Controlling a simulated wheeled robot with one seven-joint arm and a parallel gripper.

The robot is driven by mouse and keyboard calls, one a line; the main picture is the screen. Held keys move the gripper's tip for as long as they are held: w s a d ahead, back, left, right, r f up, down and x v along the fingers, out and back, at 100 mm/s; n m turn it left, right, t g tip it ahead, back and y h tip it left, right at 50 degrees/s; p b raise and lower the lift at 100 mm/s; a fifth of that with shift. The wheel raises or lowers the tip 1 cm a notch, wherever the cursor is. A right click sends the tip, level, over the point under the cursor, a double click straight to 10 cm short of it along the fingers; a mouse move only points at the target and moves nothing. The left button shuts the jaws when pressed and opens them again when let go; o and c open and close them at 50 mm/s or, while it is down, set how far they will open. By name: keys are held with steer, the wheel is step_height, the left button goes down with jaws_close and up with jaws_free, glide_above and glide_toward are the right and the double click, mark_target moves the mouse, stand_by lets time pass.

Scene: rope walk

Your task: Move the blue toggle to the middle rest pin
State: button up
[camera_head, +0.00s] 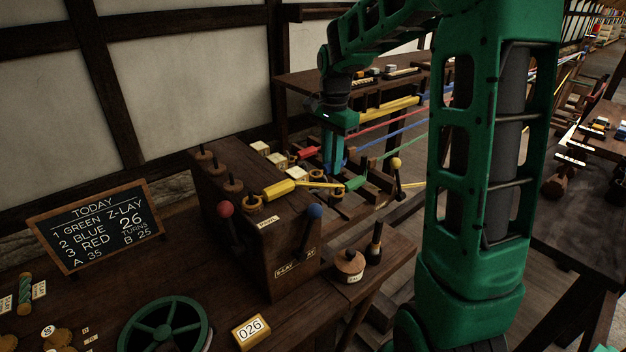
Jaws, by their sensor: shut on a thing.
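My gripper (333,164) points down over the rope-laying bench, its jaws shut on the blue toggle (333,169). Only a small blue part of the toggle shows between and below the fingers. A blue strand (395,133) runs from there toward the upper right. The red toggle (308,153) lies just left of my gripper, the green toggle (355,183) just right and nearer, and the yellow toggle (278,189) is farther left on a hook. I cannot tell which pin is the middle rest pin; the area around the gripper is crowded and small.
The dark wooden box (264,250) with red (225,209) and blue (315,211) ball levers stands in front. A yellow-knobbed lever (396,164) rises right of the toggles. A chalkboard (98,224) and green wheel (165,327) are on the bench. My arm hides much at right.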

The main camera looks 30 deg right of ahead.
steer(key=shift+f, duration=0.35)
stand_by(0.4)
steer(key=o, duration=1)
steer(key=shift+c, duration=0.2)
steer(key=shift+r, duration=4.05)
steer(key=s+f+n, duration=0.2)
steer(key=s+n, duration=0.1)
steer(key=s, duration=0.7)
steer(key=s+d+f+n, duration=0.1)
steer(key=s+f+n, duration=0.2)
steer(key=s, duration=0.8)
steer(key=s+f+n, duration=0.3)
steer(key=s, duration=0.7)
steer(key=shift+s+d+f, duration=0.15)
steer(key=shift+s+f, duration=0.05)
steer(key=shift+s, duration=0.15)
